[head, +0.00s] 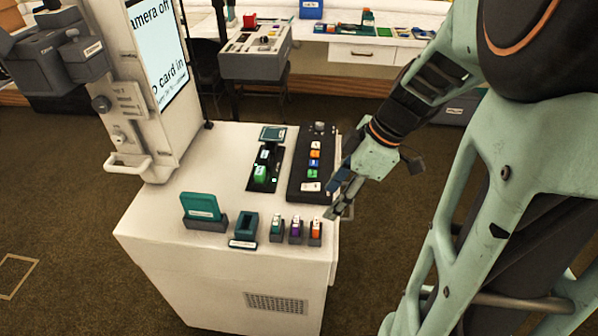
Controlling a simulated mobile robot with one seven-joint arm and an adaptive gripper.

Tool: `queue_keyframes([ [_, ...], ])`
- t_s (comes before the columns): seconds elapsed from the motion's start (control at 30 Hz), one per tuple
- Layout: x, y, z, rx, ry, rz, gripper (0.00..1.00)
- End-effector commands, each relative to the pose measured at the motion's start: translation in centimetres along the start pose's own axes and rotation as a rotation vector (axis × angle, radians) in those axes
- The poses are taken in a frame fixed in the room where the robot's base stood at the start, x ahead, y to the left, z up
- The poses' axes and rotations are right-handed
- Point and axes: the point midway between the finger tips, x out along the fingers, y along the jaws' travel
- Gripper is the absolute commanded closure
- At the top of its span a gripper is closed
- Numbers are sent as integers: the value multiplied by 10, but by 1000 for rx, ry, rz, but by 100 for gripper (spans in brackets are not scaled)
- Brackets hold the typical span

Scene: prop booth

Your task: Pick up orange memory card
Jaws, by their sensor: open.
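The orange memory card (316,227) stands upright in a small dark holder at the right end of a short row on the white cabinet top (160,225). A purple card (296,227) and a green card (277,225) stand in like holders to its left. My gripper (339,210) is open and appears empty. In the picture it is just up and right of the orange card, by the cabinet's right edge. The gap between gripper and card is hard to judge.
A black button panel (312,165) and a dark card reader (266,160) lie behind the cards. A teal block in a stand (203,210) and an empty-looking teal holder (245,228) stand to the left. A large screen unit (160,60) rises at the back left.

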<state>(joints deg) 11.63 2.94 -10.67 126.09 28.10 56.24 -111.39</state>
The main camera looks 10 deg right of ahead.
Motion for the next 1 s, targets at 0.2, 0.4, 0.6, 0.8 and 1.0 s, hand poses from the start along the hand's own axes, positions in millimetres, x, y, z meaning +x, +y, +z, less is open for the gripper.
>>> queue_keyframes([
  [0.2, 36, 0, 1, 2, -1, -3, 52],
  [0.4, 50, 0, 2, 2, -1, -3, 52],
  [0.6, 78, 4, 10, 5, -2, -4, 52],
  [0.8, 96, 4, 9, 2, -2, -1, 52],
  [1.0, 96, 5, 9, 2, -2, 1, 52],
])
